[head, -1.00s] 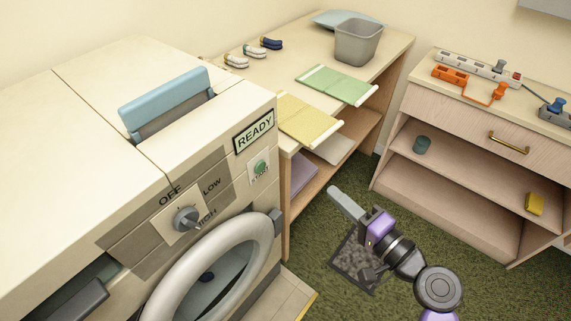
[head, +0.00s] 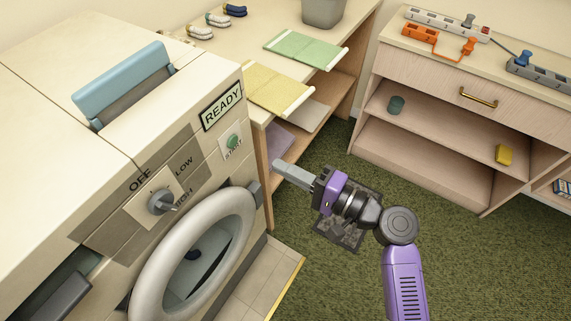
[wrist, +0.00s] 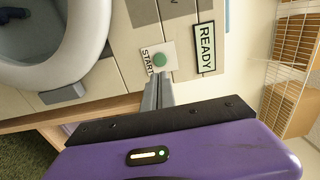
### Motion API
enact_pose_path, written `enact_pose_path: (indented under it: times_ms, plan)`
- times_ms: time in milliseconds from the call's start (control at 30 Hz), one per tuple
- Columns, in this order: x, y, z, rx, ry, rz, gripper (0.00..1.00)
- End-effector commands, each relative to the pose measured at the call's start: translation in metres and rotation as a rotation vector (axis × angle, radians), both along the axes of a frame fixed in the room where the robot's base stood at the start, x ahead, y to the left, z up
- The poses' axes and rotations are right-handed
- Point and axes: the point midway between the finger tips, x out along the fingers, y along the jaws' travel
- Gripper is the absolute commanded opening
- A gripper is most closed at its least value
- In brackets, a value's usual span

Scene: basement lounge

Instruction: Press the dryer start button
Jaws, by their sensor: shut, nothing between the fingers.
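The dryer (head: 140,200) stands at the left in the head view. Its green round start button (head: 233,141) sits on a white plate marked START, below a READY sign (head: 222,106). In the wrist view the start button (wrist: 160,59) is just beyond my fingertips, with the READY sign (wrist: 205,47) to its right. My gripper (head: 277,165) is shut and empty, to the right of the button and a little lower in the head view. In the wrist view the fingers (wrist: 158,82) point at the button plate; I cannot tell that they touch it.
The dryer's round door (head: 190,255) and dial (head: 161,202) are left of my gripper. A table with a yellow cloth (head: 276,88) and green cloth (head: 305,50) stands behind it. A wooden cabinet (head: 430,170) is at the right. Green carpet (head: 330,155) lies between.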

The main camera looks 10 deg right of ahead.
Motion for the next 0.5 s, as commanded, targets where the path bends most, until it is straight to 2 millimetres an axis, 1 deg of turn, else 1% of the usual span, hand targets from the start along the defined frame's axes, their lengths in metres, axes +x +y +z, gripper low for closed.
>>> enact_pose_path:
  times_ms: [33, 200, 333, 500]
  plan:
    - [0.006, 0.009, 0.002, 0.0, 0.0, 0.003, 0.0]
    - [0.027, 0.036, 0.003, -0.001, -0.001, 0.004, 0.0]
    - [0.042, 0.055, 0.002, -0.001, -0.001, 0.003, 0.0]
    - [0.057, 0.074, 0.002, -0.001, 0.0, 0.001, 0.0]
